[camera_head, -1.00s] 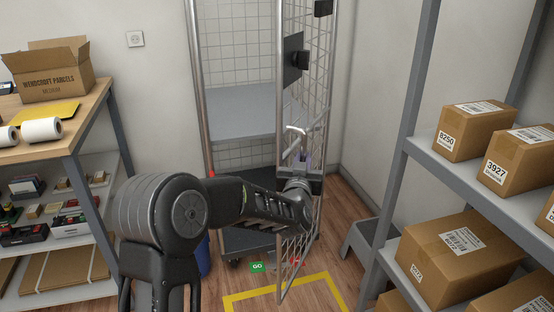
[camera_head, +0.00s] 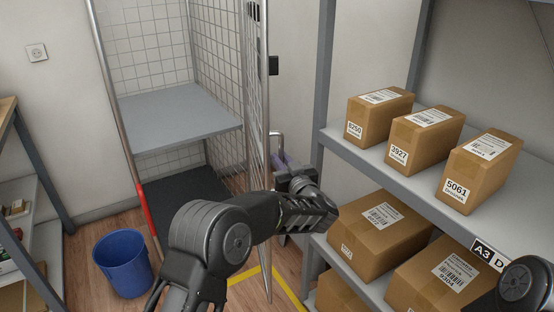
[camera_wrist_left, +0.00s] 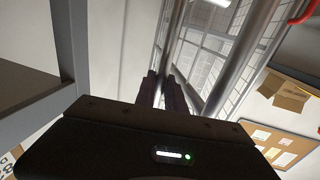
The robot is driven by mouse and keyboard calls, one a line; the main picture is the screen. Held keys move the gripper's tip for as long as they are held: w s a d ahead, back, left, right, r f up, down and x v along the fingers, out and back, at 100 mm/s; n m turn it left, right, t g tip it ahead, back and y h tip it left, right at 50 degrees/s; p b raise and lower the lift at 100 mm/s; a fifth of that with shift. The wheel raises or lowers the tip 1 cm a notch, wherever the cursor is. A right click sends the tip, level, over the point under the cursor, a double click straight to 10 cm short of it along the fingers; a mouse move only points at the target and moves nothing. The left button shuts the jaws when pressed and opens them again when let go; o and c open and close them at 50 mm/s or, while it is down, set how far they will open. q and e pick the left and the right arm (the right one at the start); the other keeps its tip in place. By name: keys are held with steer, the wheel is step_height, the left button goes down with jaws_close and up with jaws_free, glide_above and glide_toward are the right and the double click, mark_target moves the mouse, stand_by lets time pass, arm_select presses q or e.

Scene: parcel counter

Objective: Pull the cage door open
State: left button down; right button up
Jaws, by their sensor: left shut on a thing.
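The wire-mesh cage door (camera_head: 257,90) shows nearly edge-on in the head view, swung out from the cage frame (camera_head: 112,110). The cage front is open, with its grey shelf (camera_head: 180,118) in sight. My left gripper (camera_head: 284,162) is shut on the upright handle (camera_head: 277,139) on the door's right side. In the left wrist view, the two dark fingers (camera_wrist_left: 163,92) close around a metal bar. My arm hides part of the door's lower end. My right gripper is not in view.
A shelf rack (camera_head: 335,137) with several labelled boxes stands close to the right of the door. A blue bin (camera_head: 122,264) stands on the floor left of the cage. A yellow floor line (camera_head: 290,292) runs below the door.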

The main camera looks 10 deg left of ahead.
arm_select(q)
steer(key=shift+a+r, duration=0.1)
steer(key=shift+a, duration=0.05)
steer(key=c, duration=1.4)
jaws_free()
steer(key=v, duration=0.7)
steer(key=shift+s+d, duration=0.25)
